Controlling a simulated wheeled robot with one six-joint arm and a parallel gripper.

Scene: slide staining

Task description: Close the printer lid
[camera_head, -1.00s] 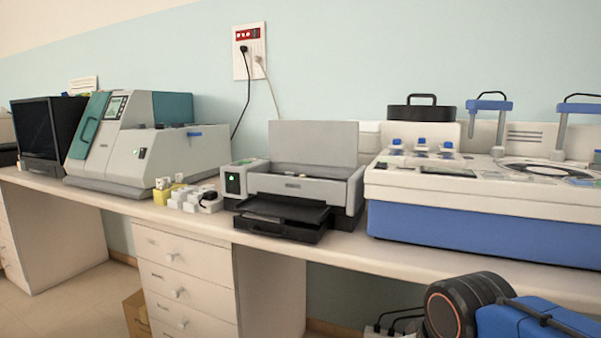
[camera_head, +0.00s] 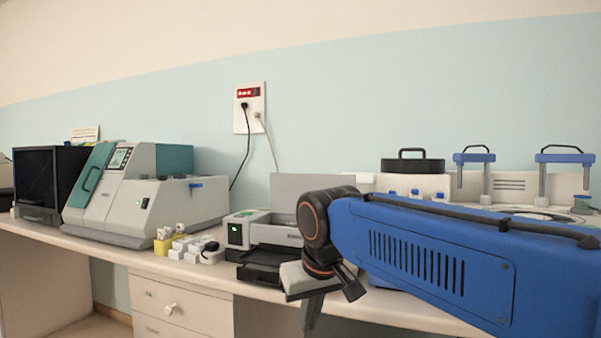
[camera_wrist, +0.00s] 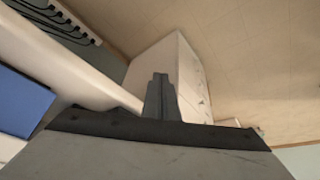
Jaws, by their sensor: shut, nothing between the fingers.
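The grey printer (camera_head: 270,235) stands on the bench in the middle of the head view, with a black paper tray at its front. Its lid (camera_head: 300,190) stands upright at the back, so the printer is open. My arm hides the printer's right side and part of the lid. My gripper (camera_head: 311,318) points down in front of the bench edge, just right of the paper tray and apart from the lid. In the wrist view my gripper (camera_wrist: 160,95) shows with its fingers together and nothing between them.
A large grey-green machine (camera_head: 150,195) stands on the left, with small yellow and white boxes (camera_head: 190,245) beside the printer. A white and blue machine (camera_head: 430,185) is on the right, partly behind my arm. A wall outlet (camera_head: 249,108) with cables is above.

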